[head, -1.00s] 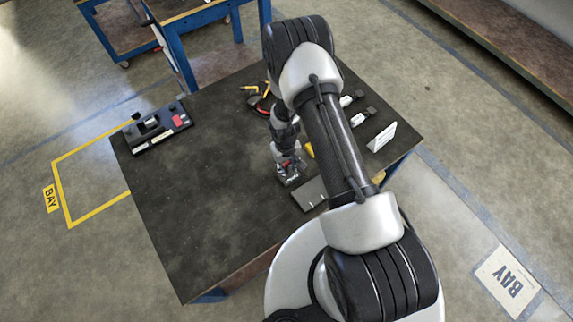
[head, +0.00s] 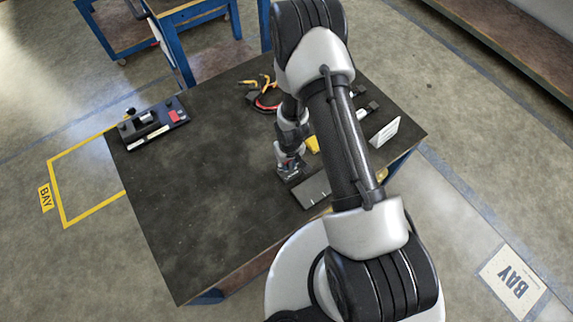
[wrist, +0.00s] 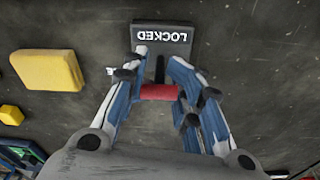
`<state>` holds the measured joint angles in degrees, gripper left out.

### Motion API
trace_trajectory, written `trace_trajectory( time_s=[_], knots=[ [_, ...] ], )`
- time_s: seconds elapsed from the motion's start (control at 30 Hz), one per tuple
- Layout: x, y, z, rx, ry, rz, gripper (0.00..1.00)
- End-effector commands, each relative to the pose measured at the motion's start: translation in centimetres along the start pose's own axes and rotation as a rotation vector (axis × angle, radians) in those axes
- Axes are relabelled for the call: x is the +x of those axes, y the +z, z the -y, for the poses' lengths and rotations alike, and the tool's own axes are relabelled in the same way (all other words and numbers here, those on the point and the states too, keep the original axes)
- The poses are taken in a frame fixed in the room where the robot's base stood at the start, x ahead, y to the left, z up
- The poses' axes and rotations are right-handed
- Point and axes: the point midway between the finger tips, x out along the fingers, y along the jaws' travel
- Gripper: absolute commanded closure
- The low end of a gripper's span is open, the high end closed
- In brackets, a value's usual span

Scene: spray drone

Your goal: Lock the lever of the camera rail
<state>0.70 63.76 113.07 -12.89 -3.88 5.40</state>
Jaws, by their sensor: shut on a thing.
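In the wrist view, a red cylindrical lever grip (wrist: 159,92) lies crosswise between the fingers of my gripper (wrist: 160,95). The fingers are shut on it, one at each end. A short dark stem runs from the red grip toward a dark plate marked LOCKED (wrist: 162,38), which lies just beyond the fingertips. In the head view, my gripper (head: 290,168) is low over the table, left of a flat grey plate (head: 313,190). The lever and most of its rail are hidden there by my gripper and arm.
A yellow block (wrist: 48,70) and a smaller yellow piece (wrist: 11,115) lie to the left. A dark device with a red patch (head: 153,121) stands at the left table edge. A white card (head: 385,132) stands right. The table's left-front is clear.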

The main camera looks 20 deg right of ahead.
Motion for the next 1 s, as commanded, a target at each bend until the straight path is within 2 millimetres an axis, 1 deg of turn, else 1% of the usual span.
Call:
trace_trajectory(
  time_s=[0.03, 0.37, 0.4, 0.83, 1.0],
  knots=[
    [0.25, 0.17, -0.01, 0.001, -0.002, -0.008, 0.97],
    [-0.02, 0.25, 0.0, 0.001, -0.004, -0.015, 0.97],
    [-0.03, 0.25, 0.0, 0.001, -0.004, -0.015, 0.73],
    [-0.04, 0.18, -0.01, 0.001, -0.004, -0.016, 0.44],
    [-0.05, 0.15, -0.01, 0.001, -0.004, -0.017, 0.44]
  ],
)
